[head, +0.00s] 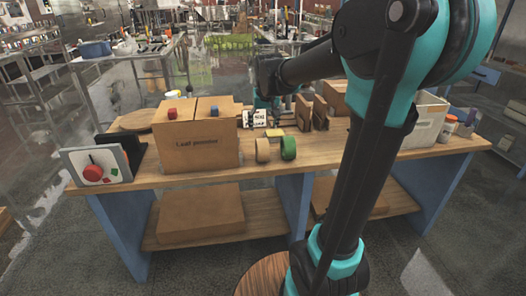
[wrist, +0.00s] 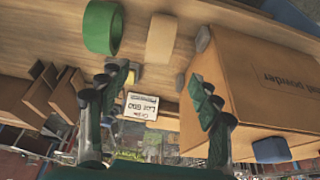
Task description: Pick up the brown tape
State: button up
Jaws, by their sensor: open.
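The brown tape (head: 262,150) is a tan roll standing on edge near the front of the wooden table, just left of the green tape (head: 288,148). In the wrist view, which looks upside down, the brown tape (wrist: 161,38) is at the top middle, beside the green tape (wrist: 102,27). My gripper (wrist: 153,90) is open, its fingers wide apart, with nothing gripped. In the head view my gripper (head: 265,104) is above the table behind the tapes, small and partly hidden by my arm.
A large cardboard box (head: 200,152) stands left of the tapes, with a red block (head: 172,113) and a blue block (head: 214,112) on top. A printed white card (wrist: 140,107) stands behind the tapes. Brown holders (head: 312,112) and a pale bin (head: 425,120) are to the right.

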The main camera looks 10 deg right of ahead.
aim_at(262, 141)
jog(key=x, duration=1.1)
jog(key=shift+w+f, duration=0.1)
jog(key=shift+f, duration=0.05)
jog(key=shift+w+x, duration=0.2)
jog(key=shift+x, duration=2.4)
jog(key=shift+d, duration=0.15)
jog(key=c, duration=1.4)
jog(key=shift+o, duration=0.2)
notch_tip(262, 141, up, 20)
